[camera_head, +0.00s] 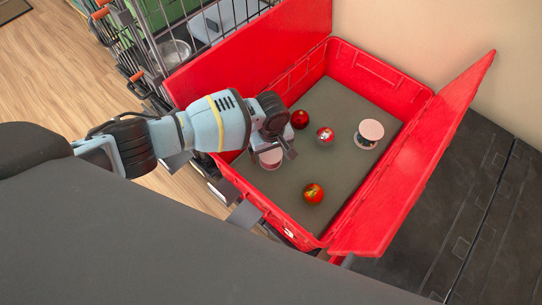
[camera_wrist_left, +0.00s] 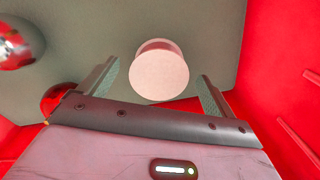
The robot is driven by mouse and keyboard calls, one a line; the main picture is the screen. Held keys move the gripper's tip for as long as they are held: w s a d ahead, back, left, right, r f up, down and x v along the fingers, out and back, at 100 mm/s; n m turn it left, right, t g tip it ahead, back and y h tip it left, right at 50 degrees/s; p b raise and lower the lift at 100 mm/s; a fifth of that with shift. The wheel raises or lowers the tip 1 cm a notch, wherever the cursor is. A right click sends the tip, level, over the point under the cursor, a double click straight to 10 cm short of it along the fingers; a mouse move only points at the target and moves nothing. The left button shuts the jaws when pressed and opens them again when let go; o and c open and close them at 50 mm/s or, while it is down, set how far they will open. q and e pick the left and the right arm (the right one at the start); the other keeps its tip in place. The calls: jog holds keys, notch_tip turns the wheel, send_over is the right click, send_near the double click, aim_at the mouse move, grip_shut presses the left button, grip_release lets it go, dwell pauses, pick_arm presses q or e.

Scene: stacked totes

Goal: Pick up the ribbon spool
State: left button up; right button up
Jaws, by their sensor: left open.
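A pale pink spool (camera_head: 269,159) stands on the grey floor of the red tote (camera_head: 387,218), partly hidden by my left gripper (camera_head: 274,150). In the left wrist view the spool's round pink end (camera_wrist_left: 159,77) faces the camera, between the two spread fingers of my left gripper (camera_wrist_left: 158,88), with gaps on both sides. The gripper is open and empty. A second spool (camera_head: 370,130), with a pale pink top and a dark winding, stands upright farther right in the tote. My right gripper is not in view.
Red patterned baubles (camera_head: 314,193), (camera_head: 325,134), (camera_head: 299,119) lie in the tote. Two show partly in the left wrist view, one beside the left finger (camera_wrist_left: 60,96). The tote's red flaps (camera_head: 418,180) stand open. A wire cage (camera_head: 160,40) stands behind left.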

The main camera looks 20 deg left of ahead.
pick_arm(q)
notch_tip(320, 180, down, 2)
jog(key=shift+f+b, duration=0.2)
jog(key=shift+b, duration=0.1)
jog(key=shift+f, duration=0.1)
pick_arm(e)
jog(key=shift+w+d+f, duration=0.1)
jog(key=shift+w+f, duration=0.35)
pick_arm(q)
jog(key=shift+c, duration=0.4)
jog(key=c, duration=1)
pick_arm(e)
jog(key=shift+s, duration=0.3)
